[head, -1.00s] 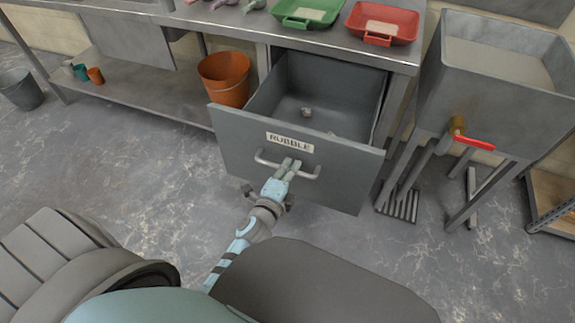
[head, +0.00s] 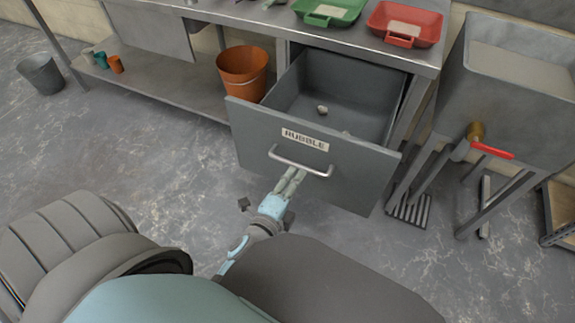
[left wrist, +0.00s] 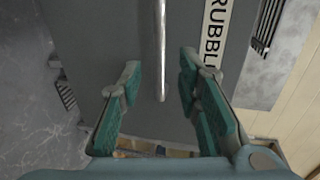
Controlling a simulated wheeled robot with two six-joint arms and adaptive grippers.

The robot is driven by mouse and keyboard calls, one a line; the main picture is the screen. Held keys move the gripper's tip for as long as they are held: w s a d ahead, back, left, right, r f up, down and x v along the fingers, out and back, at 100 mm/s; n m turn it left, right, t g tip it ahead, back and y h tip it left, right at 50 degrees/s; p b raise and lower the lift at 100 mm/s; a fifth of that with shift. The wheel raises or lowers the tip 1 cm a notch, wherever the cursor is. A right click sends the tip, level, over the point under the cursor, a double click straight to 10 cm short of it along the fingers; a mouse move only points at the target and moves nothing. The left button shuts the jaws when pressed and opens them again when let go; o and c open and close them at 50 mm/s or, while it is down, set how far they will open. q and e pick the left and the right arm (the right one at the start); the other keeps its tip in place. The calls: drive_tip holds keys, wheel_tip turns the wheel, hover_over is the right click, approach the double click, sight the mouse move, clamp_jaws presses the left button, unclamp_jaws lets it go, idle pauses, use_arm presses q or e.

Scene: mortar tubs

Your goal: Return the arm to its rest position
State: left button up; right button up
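My left gripper (head: 291,181) is just in front of and below the handle (head: 300,161) of the grey drawer (head: 255,138) marked RUBBLE. The drawer stands pulled out, with small pale lumps inside. In the left wrist view my left gripper (left wrist: 160,95) has its two teal fingers apart, with nothing between the tips but a view of the bar handle (left wrist: 160,45) and drawer front (left wrist: 100,50) beyond. The fingers look clear of the handle. My right gripper is not seen in either view.
An orange bucket (head: 243,78) stands on the lower shelf left of the drawer. Green (head: 328,10) and red (head: 404,24) trays sit on the bench top. A grey tub on legs (head: 520,100) with a red-handled tap (head: 492,150) is at the right. The floor at left is open.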

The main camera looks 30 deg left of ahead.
use_arm(q)
drive_tip(key=v, duration=0.5)
